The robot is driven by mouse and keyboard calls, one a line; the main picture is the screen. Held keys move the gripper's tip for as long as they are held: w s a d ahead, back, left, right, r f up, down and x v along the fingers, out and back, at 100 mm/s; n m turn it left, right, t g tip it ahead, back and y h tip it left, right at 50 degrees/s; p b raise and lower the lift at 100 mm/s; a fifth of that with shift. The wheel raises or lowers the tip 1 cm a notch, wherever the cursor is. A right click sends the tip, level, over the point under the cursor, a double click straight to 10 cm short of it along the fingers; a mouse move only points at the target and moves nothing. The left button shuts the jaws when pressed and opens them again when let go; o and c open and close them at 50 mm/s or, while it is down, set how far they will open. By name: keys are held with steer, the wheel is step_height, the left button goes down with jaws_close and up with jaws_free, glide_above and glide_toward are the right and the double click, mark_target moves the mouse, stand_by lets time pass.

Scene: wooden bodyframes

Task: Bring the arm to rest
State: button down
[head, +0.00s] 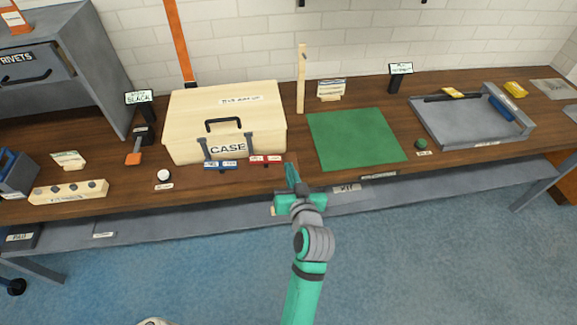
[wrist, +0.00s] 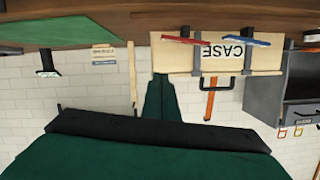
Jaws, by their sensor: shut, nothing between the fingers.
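My gripper (head: 291,178) is a teal-green hand at the end of my arm, shut and empty. In the head view it is held at the front edge of the wooden workbench (head: 300,140), just right of the red-labelled latch (head: 265,159) of the cream case (head: 228,110). I cannot tell whether it touches the bench. In the wrist view, which is upside down, the closed fingers (wrist: 160,95) point toward the case (wrist: 220,58). The case is closed, with a dark handle and a blue-labelled latch (head: 220,164).
A green mat (head: 355,138) lies right of the gripper, with a grey tray (head: 465,125) beyond it. An upright wooden post (head: 301,80) stands behind. A pale block with holes (head: 68,193) and a white round piece (head: 163,175) lie at left. The blue floor in front is open.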

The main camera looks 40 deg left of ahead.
stand_by(0.5)
steer(key=s+d+f+m+t+h, duration=0.25)
steer(key=s+d+f, duration=0.35)
steer(key=d, duration=0.4)
steer(key=s+d+f+m+t+h, duration=0.2)
steer(key=s+d+f+m+h, duration=0.3)
steer(key=d, duration=0.5)
steer(key=s+d+r+h, duration=0.2)
steer(key=s+d, duration=0.3)
steer(key=s, duration=0.4)
steer(key=s+d+r+h, duration=0.1)
steer(key=s+d, duration=0.5)
steer(key=s, duration=0.4)
steer(key=shift+s+r+t+h, duration=0.3)
steer(key=shift+r+t+h, duration=0.05)
